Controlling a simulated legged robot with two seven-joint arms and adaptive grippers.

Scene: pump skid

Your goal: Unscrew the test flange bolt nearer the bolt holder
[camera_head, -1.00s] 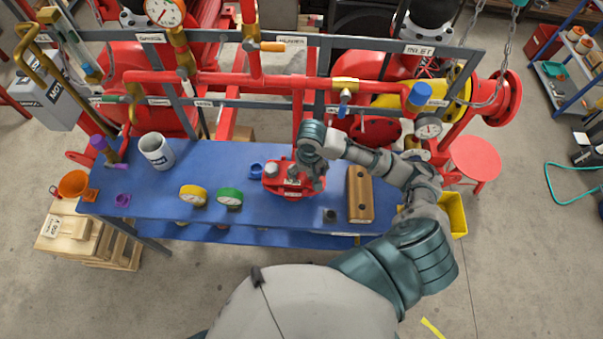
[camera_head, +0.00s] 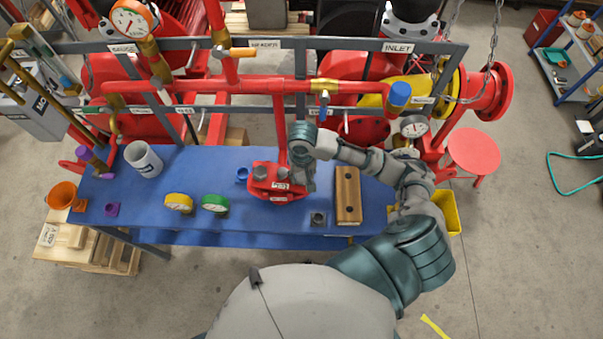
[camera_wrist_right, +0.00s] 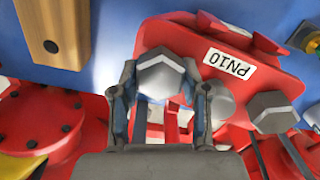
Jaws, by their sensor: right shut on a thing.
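The red test flange (camera_head: 279,197) stands on the blue bench; the wrist view shows its red body (camera_wrist_right: 240,88) with a PN10 label. My right gripper (camera_head: 308,186) is over its right side. In the wrist view my right gripper (camera_wrist_right: 162,100) has a finger on each side of a grey hex bolt (camera_wrist_right: 163,78) and is shut on it. This bolt is on the side toward the wooden block (camera_head: 348,195), which also shows in the wrist view (camera_wrist_right: 65,25). The other hex bolt (camera_wrist_right: 273,108) sits free on the flange. How far the held bolt is unscrewed cannot be told. My left gripper is not in view.
Red pipework and a grey frame (camera_head: 360,45) rise behind. Bare bench lies in front of the flange.

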